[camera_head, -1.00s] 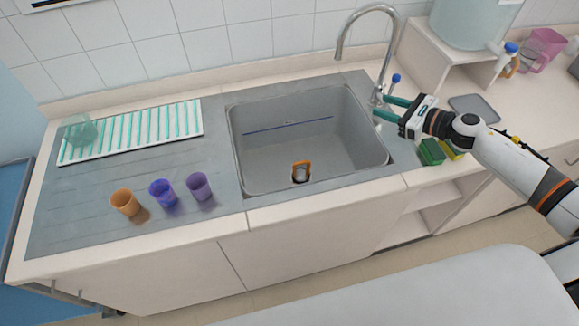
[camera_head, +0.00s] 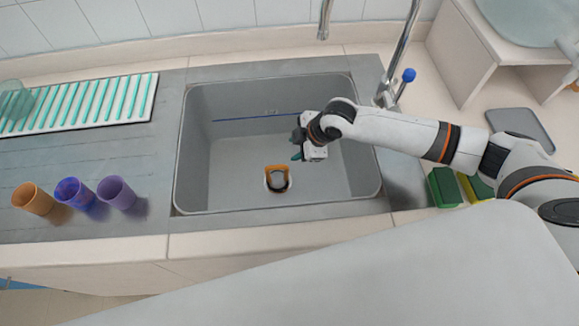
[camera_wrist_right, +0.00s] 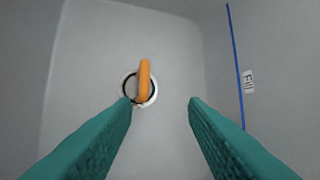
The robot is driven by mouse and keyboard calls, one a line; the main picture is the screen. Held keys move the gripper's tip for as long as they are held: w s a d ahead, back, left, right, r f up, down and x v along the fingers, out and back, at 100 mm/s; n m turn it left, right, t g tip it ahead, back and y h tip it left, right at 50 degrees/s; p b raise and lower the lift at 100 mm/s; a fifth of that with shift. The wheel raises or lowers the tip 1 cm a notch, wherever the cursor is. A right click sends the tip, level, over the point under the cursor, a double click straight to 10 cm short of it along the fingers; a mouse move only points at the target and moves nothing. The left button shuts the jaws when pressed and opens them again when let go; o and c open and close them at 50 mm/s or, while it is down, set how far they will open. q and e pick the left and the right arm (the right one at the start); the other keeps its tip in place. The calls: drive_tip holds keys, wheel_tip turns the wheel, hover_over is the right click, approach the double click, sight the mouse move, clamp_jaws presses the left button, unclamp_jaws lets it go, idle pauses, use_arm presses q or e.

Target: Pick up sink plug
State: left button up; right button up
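The sink plug (camera_head: 277,180) has an orange loop handle and sits at the drain on the floor of the grey sink (camera_head: 230,200). In the right wrist view the orange handle (camera_wrist_right: 144,82) stands over a dark and white ring, beyond the fingertips and nearer the left one. My right gripper (camera_head: 297,149) is inside the sink area, above and to the right of the plug. Its green fingers (camera_wrist_right: 161,102) are apart with nothing between them. My left gripper is not in view.
Orange, blue and purple cups (camera_head: 117,192) stand left of the sink. A ribbed drying rack (camera_head: 110,102) lies behind them. The tap (camera_head: 400,55) rises at the back right. Green and yellow sponges (camera_head: 445,187) lie right of the sink, below my arm.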

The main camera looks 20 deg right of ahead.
sight(279, 166)
drive_tip(key=shift+g, duration=0.4)
drive_tip(key=a+f, duration=0.1)
drive_tip(key=f, duration=0.1)
drive_tip(key=a+f, duration=0.1)
drive_tip(key=f, duration=0.1)
drive_tip(key=a+f, duration=0.1)
drive_tip(key=f, duration=0.1)
drive_tip(key=shift+a+f+p, duration=0.2)
drive_tip(key=shift+a+p, duration=0.15)
drive_tip(key=shift+w+a+f, duration=0.2)
drive_tip(key=shift+w+f, duration=0.05)
drive_tip(key=shift+f, duration=0.3)
drive_tip(key=x, duration=0.3)
drive_tip(key=shift+w+f, duration=0.1)
drive_tip(key=shift+w, duration=0.1)
drive_tip(key=shift+f, duration=0.25)
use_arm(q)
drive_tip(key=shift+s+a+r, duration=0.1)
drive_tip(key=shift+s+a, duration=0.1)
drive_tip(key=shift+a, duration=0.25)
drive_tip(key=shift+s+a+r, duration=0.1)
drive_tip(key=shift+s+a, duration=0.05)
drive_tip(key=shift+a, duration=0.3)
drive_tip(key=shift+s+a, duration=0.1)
use_arm(e)
clamp_jaws()
